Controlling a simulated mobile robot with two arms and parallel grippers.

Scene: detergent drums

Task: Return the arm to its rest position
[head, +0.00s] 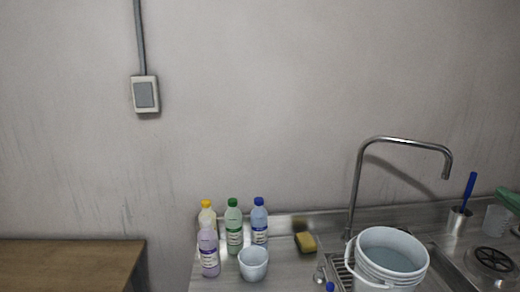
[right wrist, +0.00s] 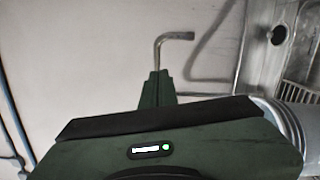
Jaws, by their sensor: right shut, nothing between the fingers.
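My left gripper is in neither view.
A curved tap (head: 402,140) rises behind the bucket. Bottles (head: 234,228), a white cup (head: 253,264) and a yellow sponge (head: 306,242) stand left of it. A wooden table (head: 70,262) is at left.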

